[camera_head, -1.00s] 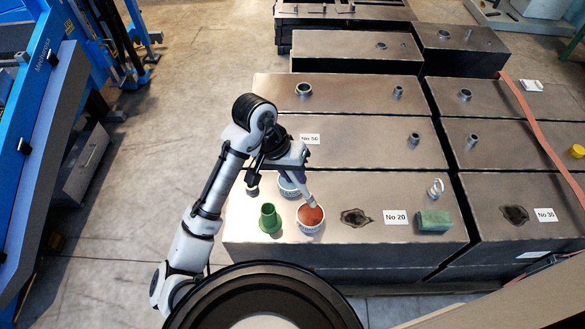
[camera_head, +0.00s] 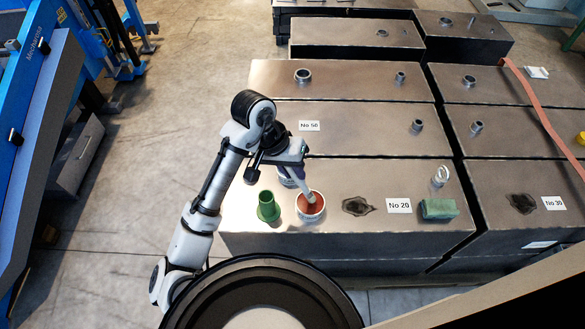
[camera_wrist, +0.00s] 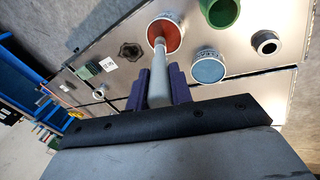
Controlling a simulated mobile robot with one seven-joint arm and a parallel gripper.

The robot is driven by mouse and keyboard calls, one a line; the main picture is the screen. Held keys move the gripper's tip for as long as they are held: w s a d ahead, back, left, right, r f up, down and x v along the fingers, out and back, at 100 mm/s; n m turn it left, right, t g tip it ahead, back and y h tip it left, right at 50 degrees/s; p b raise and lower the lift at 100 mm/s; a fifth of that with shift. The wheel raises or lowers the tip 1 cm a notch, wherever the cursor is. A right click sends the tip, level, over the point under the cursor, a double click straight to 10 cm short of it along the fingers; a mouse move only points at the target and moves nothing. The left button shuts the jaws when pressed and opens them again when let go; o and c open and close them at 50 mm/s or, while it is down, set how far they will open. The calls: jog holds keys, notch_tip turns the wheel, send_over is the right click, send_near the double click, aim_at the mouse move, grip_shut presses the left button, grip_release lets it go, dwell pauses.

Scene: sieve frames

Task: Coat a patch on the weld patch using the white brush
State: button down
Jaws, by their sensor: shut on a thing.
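My gripper (camera_wrist: 158,92) has purple fingers shut on the handle of the white brush (camera_wrist: 158,68). In the head view the brush (camera_head: 307,184) slants down with its lower end at the pot of red paint (camera_head: 310,216). The wrist view shows the brush end over or in the red pot (camera_wrist: 177,38); bristle depth cannot be told. A dark, rough weld patch (camera_head: 357,206) lies right of the pot, beside the "No 20" label. It also shows in the wrist view (camera_wrist: 131,51). Another weld patch (camera_head: 522,203) is by "No 30".
A pot of blue paint (camera_wrist: 208,68) stands near the red one, partly hidden behind my gripper in the head view. A green cup (camera_head: 268,208) stands left. A green block (camera_head: 438,209) and a clear ringed object (camera_head: 440,175) are at right. Metal around the No 20 patch is clear.

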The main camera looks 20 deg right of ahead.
jog(key=shift+f+b, duration=0.5)
jog(key=shift+f, duration=0.2)
dwell(1.5)
jog(key=shift+r, duration=0.15)
notch_tip(320, 180, up, 5)
jog(key=p, duration=0.5)
jog(key=shift+f, duration=0.2)
jog(key=shift+r+p, duration=0.45)
jog(key=shift+r, duration=0.65)
